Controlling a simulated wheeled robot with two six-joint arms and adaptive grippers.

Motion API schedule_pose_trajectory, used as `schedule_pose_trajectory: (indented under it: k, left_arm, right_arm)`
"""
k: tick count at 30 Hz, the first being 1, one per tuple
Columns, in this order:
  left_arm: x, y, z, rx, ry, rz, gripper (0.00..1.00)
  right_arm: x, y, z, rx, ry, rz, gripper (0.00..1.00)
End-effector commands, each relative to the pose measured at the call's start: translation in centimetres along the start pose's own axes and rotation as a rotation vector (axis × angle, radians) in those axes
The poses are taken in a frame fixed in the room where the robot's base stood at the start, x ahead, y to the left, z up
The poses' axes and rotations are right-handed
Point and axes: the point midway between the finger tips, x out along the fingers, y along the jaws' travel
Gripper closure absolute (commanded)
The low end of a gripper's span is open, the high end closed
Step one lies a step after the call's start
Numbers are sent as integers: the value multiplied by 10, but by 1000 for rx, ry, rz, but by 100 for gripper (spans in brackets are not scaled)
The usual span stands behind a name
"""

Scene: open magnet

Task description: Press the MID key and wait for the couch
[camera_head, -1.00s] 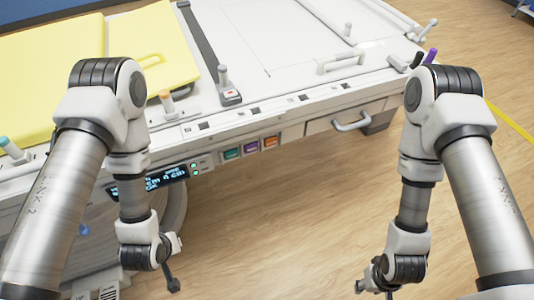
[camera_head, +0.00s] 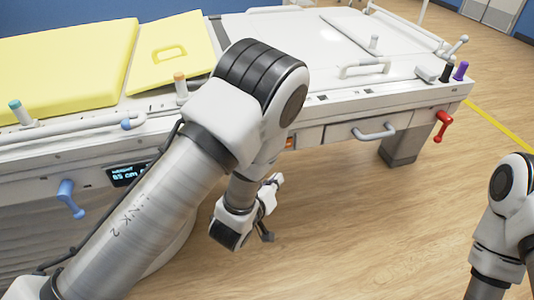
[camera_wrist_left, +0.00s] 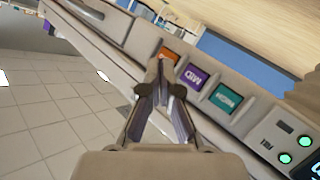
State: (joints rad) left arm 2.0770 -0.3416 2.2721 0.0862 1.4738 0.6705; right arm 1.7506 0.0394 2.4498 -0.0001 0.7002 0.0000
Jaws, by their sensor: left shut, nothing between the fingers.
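The purple MID key (camera_wrist_left: 193,76) sits on the couch's side rail in the left wrist view, between an orange key (camera_wrist_left: 168,56) and a green key (camera_wrist_left: 225,97). My left gripper (camera_wrist_left: 160,68) is shut and empty, its tips pointing at the rail near the orange and purple keys. I cannot tell whether they touch. In the head view my left arm hides the purple and green keys; a bit of the orange key (camera_head: 290,142) shows. The couch (camera_head: 350,90) has a small lit display (camera_head: 128,175), partly covered by my arm. My right gripper is out of view.
Yellow pads (camera_head: 65,65) lie on the couch's left part. A blue lever (camera_head: 69,198), a grey handle (camera_head: 374,131) and a red lever (camera_head: 441,126) stick out from its near side. The wooden floor (camera_head: 370,230) in front is clear.

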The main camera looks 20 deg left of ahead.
Motion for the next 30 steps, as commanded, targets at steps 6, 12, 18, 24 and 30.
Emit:
schedule_pose_trajectory:
  k: [6, 12, 18, 24, 30]
  left_arm:
    - [4, -3, -2, -1, 0, -1, 100]
    - [20, -16, -12, -4, 2, -3, 100]
    - [41, -31, -29, -3, 3, -2, 100]
    - [56, -42, -41, -2, 0, -1, 100]
    - [61, -45, -44, 0, -2, -2, 100]
  right_arm:
    - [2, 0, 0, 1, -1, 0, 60]
    - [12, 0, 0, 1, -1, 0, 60]
    - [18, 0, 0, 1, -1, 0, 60]
    - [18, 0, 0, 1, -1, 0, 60]
    - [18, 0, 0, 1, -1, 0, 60]
